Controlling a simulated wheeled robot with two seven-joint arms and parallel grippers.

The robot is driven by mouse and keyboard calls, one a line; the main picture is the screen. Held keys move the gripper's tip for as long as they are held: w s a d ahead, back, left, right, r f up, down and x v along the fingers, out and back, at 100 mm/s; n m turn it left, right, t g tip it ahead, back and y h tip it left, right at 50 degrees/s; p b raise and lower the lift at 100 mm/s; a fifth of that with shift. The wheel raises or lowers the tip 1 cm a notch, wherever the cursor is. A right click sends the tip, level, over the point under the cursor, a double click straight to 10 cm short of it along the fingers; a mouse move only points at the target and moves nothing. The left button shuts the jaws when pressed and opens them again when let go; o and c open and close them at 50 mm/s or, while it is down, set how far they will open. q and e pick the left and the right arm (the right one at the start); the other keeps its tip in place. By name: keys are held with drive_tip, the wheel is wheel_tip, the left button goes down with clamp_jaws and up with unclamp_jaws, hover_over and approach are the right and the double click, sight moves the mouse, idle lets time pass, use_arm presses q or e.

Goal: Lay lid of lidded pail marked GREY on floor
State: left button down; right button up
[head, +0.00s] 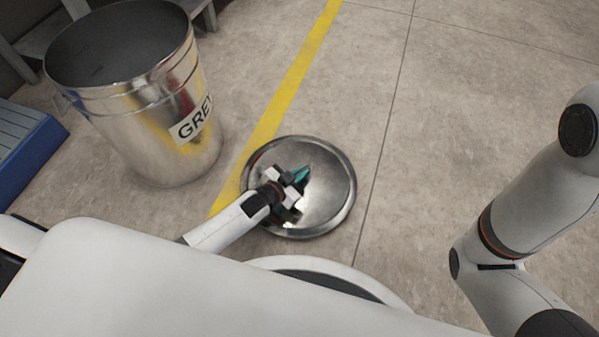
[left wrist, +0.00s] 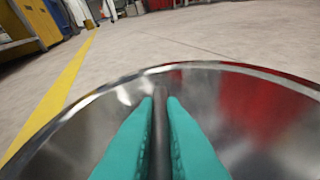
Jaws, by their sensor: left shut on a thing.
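The pail marked GREY (head: 160,135) is a shiny metal bucket standing upright at the upper left of the head view, its top open. Its round metal lid (head: 325,205) is to the right of the pail, low over the floor across the yellow line's edge. I cannot tell whether its rim touches the floor. My left gripper (head: 300,175) is over the lid's middle. In the left wrist view its teal fingers (left wrist: 160,115) are shut on the lid's dark handle bar (left wrist: 160,130). My right gripper is out of view.
A yellow floor line (head: 290,85) runs between pail and lid. A blue-edged platform (head: 30,150) is at the far left, with a grey bench (head: 40,38) behind the pail. The floor (head: 470,90) right of the lid is clear.

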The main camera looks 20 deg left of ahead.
use_arm(q)
drive_tip(key=shift+f+b, duration=0.4)
drive_tip(key=shift+f, duration=0.1)
drive_tip(key=c, duration=1.5)
unclamp_jaws()
drive_tip(key=shift+o, duration=0.2)
drive_tip(key=shift+f, duration=0.1)
drive_tip(key=shift+s, duration=0.15)
